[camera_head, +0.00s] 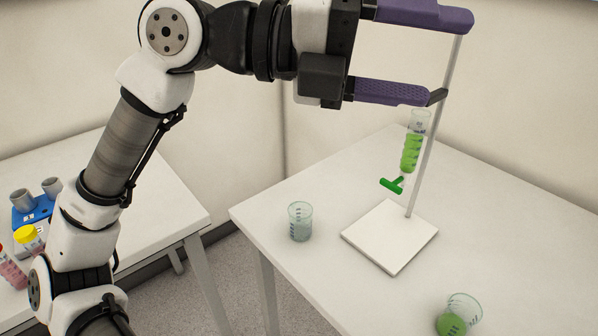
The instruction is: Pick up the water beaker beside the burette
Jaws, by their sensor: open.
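The water beaker (300,222) is a small clear glass with pale contents. It stands upright on the white table, left of the burette stand's base. The burette (412,150) holds green liquid and has a green stopcock (394,185). It hangs by a thin grey rod on a white square base (390,237). My gripper (449,57) has two purple fingers and is open and empty. It is high above the table, up and to the right of the beaker. In the picture its fingers overlap the upper rod and burette; I cannot tell whether they touch.
A second beaker with green liquid (456,315) is near the front right of the white table (345,285). A side table (165,195) at left holds a blue rack (35,212) and a yellow-capped container (28,238). The table between the two beakers is partly clear.

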